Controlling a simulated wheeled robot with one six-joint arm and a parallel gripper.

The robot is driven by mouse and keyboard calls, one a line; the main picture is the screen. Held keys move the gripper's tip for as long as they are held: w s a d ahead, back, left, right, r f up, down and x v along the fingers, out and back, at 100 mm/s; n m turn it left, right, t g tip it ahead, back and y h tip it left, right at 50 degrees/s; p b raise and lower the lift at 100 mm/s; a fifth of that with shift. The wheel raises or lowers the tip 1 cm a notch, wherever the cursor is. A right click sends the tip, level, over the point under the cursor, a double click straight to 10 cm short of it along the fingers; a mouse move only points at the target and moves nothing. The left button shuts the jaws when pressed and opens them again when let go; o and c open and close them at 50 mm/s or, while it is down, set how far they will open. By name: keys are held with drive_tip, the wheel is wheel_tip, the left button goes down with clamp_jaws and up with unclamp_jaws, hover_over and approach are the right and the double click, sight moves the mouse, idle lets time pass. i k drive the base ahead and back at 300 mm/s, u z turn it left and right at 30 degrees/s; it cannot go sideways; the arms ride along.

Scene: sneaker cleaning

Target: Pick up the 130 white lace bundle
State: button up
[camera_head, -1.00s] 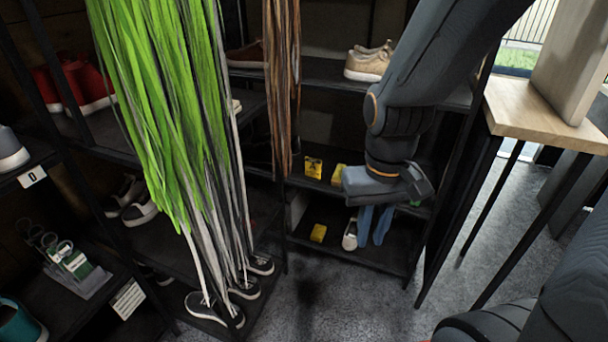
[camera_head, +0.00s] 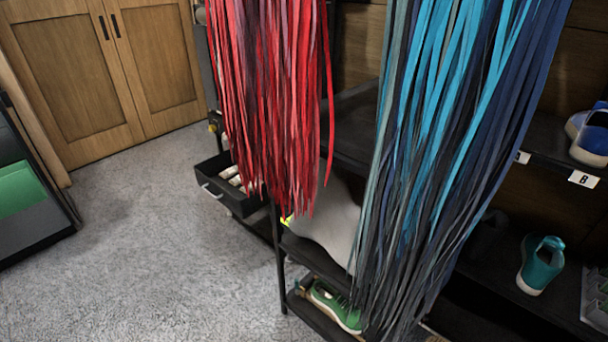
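No white lace bundle shows in the current view. A red lace bundle (camera_head: 278,95) hangs at the upper middle. A blue and teal lace bundle (camera_head: 450,130), with dark navy strands, hangs right of it. Both hang in front of a dark shelf rack and hide part of it. No readable 130 label is in view. My gripper and arm are out of view.
Shelves carry a teal shoe (camera_head: 540,265), a blue shoe (camera_head: 590,135) and a green shoe (camera_head: 337,306). An open dark drawer (camera_head: 222,190) juts out behind the red laces. Wooden cabinet doors (camera_head: 95,60) stand at the back left. The carpet (camera_head: 150,250) is clear at left.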

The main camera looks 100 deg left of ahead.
sight(231, 171)
drive_tip(key=u, duration=4.35)
drive_tip(key=i, duration=3.7)
drive_tip(key=z, duration=1.85)
